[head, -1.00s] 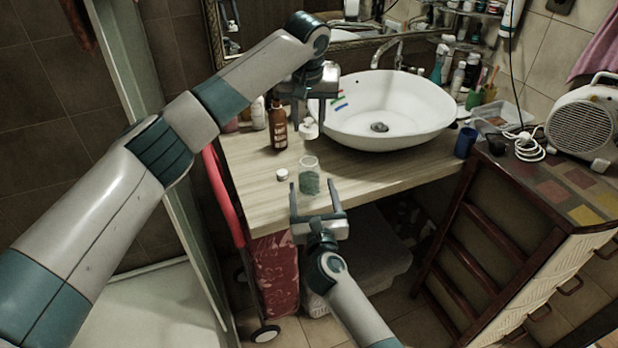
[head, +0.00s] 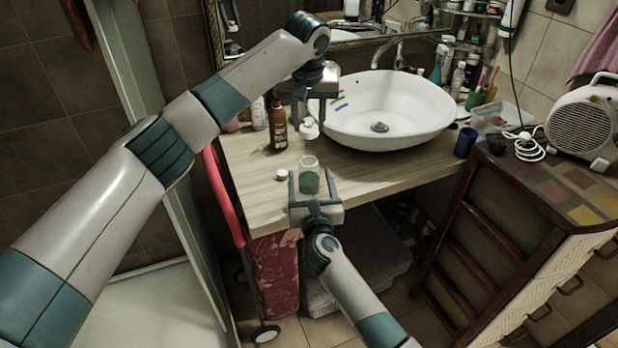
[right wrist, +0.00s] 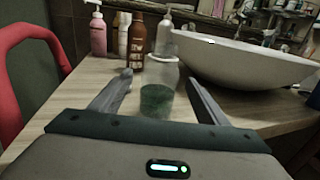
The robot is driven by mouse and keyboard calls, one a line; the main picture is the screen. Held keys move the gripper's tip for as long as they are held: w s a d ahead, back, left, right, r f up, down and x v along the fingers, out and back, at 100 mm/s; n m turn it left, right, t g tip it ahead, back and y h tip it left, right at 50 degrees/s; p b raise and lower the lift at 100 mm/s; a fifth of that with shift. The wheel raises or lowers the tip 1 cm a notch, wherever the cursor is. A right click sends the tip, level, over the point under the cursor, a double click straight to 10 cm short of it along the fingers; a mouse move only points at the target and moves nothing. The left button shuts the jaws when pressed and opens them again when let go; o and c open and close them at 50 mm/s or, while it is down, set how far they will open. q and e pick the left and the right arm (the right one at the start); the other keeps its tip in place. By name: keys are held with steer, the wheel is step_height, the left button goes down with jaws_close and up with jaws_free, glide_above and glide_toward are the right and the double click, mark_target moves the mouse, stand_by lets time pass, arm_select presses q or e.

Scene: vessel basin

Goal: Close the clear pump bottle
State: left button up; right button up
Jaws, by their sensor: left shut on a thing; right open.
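The clear pump bottle (head: 309,177), with green contents low inside, stands upright and open-topped near the counter's front edge. It also shows in the right wrist view (right wrist: 158,97). My right gripper (head: 312,181) is open, low at the counter edge, with its fingers reaching to either side of the bottle; I see no clear contact. My left gripper (head: 310,110) is shut on a white pump head (head: 309,130), held above and behind the bottle, apart from it. A small white cap (head: 282,175) lies on the counter left of the bottle.
A brown bottle (head: 278,127) and other bottles stand behind on the wooden counter (head: 252,190). The white basin (head: 410,134) is close at the right. A blue cup (head: 465,142) stands beyond it. A red-handled trolley (head: 222,195) is at the counter's left side.

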steer(key=w, duration=0.5)
steer(key=w+a, duration=0.1)
steer(key=w, duration=0.1)
steer(key=shift+w, duration=0.3)
steer(key=shift+d, duration=0.1)
steer(key=shift+c, duration=0.6)
steer(key=c, duration=1.5)
arm_select(q)
steer(key=shift+f, duration=2.45)
